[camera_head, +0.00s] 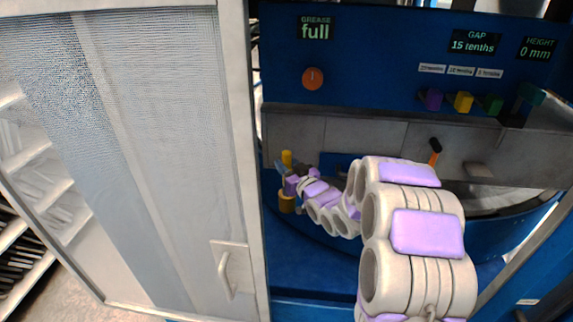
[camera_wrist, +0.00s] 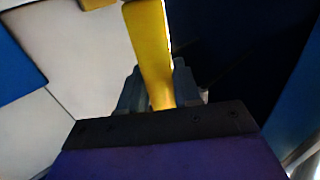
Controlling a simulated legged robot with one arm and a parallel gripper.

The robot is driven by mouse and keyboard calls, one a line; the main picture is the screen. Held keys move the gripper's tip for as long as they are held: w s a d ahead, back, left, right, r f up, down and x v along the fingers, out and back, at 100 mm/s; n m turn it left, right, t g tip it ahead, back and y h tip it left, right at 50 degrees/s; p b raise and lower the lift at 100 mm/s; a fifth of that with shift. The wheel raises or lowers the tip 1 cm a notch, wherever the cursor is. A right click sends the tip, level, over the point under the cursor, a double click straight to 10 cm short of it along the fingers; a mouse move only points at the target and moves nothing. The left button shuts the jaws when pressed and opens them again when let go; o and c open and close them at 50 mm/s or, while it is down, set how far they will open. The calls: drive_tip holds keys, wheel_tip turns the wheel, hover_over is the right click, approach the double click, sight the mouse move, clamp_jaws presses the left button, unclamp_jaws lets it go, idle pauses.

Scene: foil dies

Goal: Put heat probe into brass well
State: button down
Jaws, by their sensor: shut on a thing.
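The heat probe shows as a yellow bar (camera_wrist: 150,45) in the wrist view, running up from between the jaws of my gripper (camera_wrist: 160,88). The gripper is shut on it. In the head view my gripper (camera_head: 281,168) is at the far end of my arm, with a yellow piece (camera_head: 287,157), apparently the probe, standing above it. A brass-coloured cylinder (camera_head: 287,203), apparently the brass well, is just below the gripper in the picture. The probe's lower end is hidden, so I cannot tell whether it is in the well.
A mesh-panelled door (camera_head: 150,140) stands on the left. The blue back panel (camera_head: 380,60) carries displays, a round orange button (camera_head: 312,78) and several coloured blocks (camera_head: 463,101). An orange-and-black handle (camera_head: 435,152) stands behind my arm. A curved blue rim (camera_head: 500,232) lies at right.

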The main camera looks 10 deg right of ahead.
drive_tip(key=shift+f+b, duration=0.75)
drive_tip(key=shift+f, duration=1.15)
drive_tip(key=c, duration=0.7)
unclamp_jaws()
drive_tip(key=b+v, duration=1.6)
drive_tip(key=v, duration=0.1)
drive_tip(key=shift+d, duration=0.15)
drive_tip(key=shift+s, duration=0.1)
drive_tip(key=shift+f, duration=0.1)
